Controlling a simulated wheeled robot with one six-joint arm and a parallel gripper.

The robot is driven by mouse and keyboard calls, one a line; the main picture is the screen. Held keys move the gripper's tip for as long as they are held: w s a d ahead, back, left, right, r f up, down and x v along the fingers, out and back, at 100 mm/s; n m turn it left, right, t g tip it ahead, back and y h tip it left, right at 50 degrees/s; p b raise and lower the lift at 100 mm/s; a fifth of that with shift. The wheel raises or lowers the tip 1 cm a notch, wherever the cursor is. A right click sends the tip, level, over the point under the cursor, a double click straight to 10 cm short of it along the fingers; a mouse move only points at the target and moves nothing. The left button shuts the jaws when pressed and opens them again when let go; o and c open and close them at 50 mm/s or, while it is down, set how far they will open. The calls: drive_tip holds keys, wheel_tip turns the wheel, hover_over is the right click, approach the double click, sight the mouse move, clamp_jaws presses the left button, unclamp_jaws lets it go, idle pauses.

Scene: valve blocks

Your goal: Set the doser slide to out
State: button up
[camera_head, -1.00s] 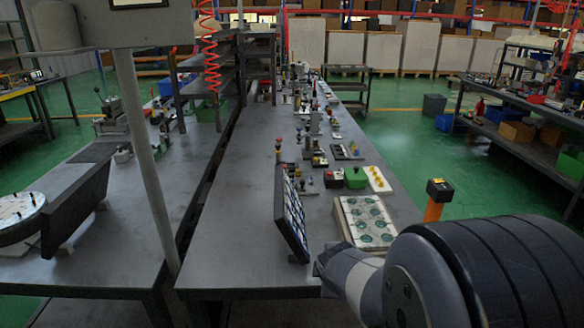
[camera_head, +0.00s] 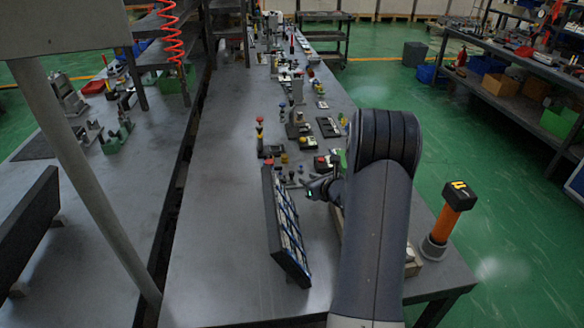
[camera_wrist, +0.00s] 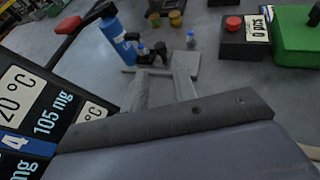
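No part shows clearly enough for me to name it as the doser slide. Several small fixtures stand on the long grey bench (camera_head: 222,225); in the wrist view a blue cylinder (camera_wrist: 118,42) with a dark arm and red knob (camera_wrist: 68,25) stands ahead, beside small blue-capped pieces (camera_wrist: 160,48). My gripper (camera_head: 312,188) is over the bench, just right of the tilted dark panel (camera_head: 284,230). I see nothing held.
The panel's labels (camera_wrist: 45,120) fill the wrist view's left side, close to my gripper. A red-button box (camera_wrist: 243,35) and green box (camera_wrist: 305,35) stand to the right. An orange post (camera_head: 449,215) stands at the bench's right edge. The bench left of the panel is clear.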

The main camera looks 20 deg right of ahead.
sight(292, 173)
drive_tip(key=p+x, duration=0.2)
drive_tip(key=x, duration=0.8)
clamp_jaws()
idle(0.4)
